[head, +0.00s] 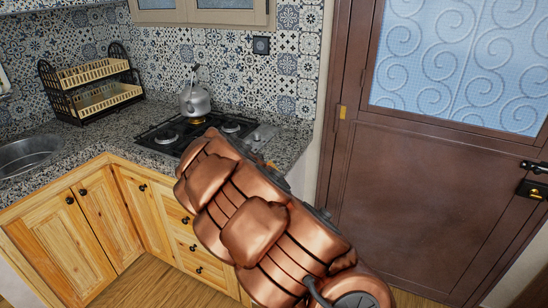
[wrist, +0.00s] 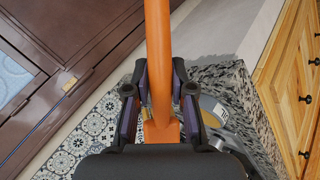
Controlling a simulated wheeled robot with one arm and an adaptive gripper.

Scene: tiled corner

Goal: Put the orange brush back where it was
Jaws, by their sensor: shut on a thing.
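The orange brush (wrist: 158,45) runs from the top of the wrist view down the middle, between the fingers. Only its long orange shaft and a wider lower part show; I cannot see any bristles. My gripper (wrist: 160,90) is shut on the brush, with one dark finger on each side of it. In the head view my copper arm covers the gripper and most or all of the brush. No spot that is clearly the brush's former place can be made out.
A granite counter (head: 75,152) holds a black stove (head: 165,140) with a kettle (head: 194,100), and a dish rack (head: 95,88) and sink (head: 28,152) at left. Wooden cabinets (head: 103,210) stand below. A brown door (head: 425,190) is at right; patterned tiles (head: 225,75) cover the wall.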

